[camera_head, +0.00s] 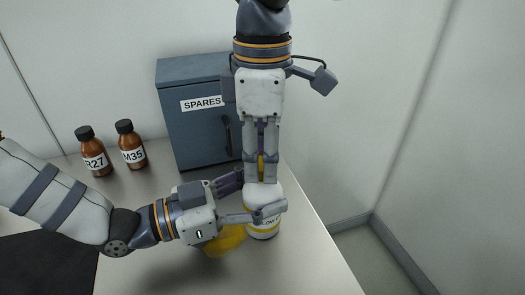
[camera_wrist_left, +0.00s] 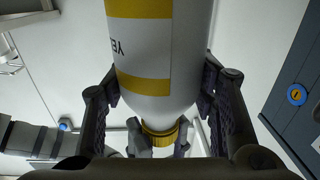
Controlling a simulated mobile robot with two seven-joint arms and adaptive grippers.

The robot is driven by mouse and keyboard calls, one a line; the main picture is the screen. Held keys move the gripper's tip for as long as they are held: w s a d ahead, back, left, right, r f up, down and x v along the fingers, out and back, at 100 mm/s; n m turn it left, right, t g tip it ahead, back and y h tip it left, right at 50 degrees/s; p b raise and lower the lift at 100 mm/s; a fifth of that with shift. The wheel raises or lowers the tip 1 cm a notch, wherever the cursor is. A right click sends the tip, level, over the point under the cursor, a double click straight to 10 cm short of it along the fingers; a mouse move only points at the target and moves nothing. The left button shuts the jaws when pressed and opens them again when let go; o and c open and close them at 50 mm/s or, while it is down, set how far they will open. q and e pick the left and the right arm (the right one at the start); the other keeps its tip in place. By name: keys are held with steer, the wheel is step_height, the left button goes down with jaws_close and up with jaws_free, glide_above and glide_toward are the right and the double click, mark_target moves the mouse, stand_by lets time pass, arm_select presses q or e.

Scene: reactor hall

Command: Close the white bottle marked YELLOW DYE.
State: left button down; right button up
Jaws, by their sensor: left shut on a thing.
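The white bottle (camera_head: 262,229) has yellow bands and a partly hidden label. It stands upright near the table's right edge. In the left wrist view the bottle (camera_wrist_left: 160,55) shows part of the label, and its yellow cap (camera_wrist_left: 160,134) is at the neck. I cannot tell if the cap is fully seated. My left gripper (camera_head: 250,200) is shut on the bottle's upper body, a finger on each side. My right gripper (camera_head: 261,172) points straight down from above, its fingers closed around the cap and hiding most of it.
Two brown bottles, R27 (camera_head: 93,155) and M35 (camera_head: 131,148), stand at the back left. A blue-grey SPARES cabinet (camera_head: 200,138) stands behind my grippers. A yellow object (camera_head: 226,241) lies partly hidden beneath my left gripper. The table front (camera_head: 230,275) is clear.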

jaws_close()
steer(key=shift+m, duration=0.9)
steer(key=o, duration=0.9)
jaws_free()
steer(key=shift+r, duration=0.1)
step_height(320, 180, up, 12)
steer(key=shift+f, duration=0.1)
arm_select(q)
steer(key=c, duration=0.6)
jaws_free()
